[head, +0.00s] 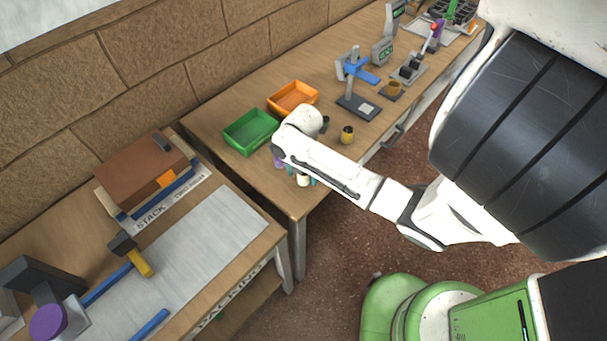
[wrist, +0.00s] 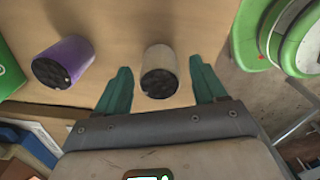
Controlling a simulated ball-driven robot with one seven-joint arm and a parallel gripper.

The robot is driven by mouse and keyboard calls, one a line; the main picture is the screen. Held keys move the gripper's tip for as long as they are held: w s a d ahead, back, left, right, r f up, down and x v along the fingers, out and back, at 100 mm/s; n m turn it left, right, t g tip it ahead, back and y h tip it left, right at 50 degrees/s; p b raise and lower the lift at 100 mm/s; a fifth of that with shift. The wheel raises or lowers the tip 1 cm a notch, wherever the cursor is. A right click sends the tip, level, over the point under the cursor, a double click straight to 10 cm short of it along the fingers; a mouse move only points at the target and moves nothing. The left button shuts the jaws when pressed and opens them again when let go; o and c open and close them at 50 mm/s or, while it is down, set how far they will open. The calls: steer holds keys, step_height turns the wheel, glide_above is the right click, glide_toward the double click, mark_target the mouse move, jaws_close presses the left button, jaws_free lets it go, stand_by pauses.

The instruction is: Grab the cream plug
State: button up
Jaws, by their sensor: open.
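The cream plug (wrist: 159,68) stands on the wooden table in the wrist view, its dark end facing the camera. My gripper (wrist: 161,86) is open, with one green finger on each side of the plug and gaps between finger and plug. In the head view the cream plug (head: 303,180) shows just below my wrist, partly covered by it. My gripper (head: 301,179) is mostly hidden behind the wrist there; bits of its green fingers show beside the plug.
A purple plug (wrist: 63,62) stands to the left in the wrist view. A yellow plug (head: 347,135) stands right of my wrist in the head view. A green tray (head: 250,147) and an orange tray (head: 293,110) lie behind. The table's front edge is close.

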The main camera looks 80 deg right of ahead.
steer(key=shift+f, duration=0.55)
steer(key=shift+c, duration=0.5)
steer(key=c, duration=1)
steer(key=shift+r, duration=0.1)
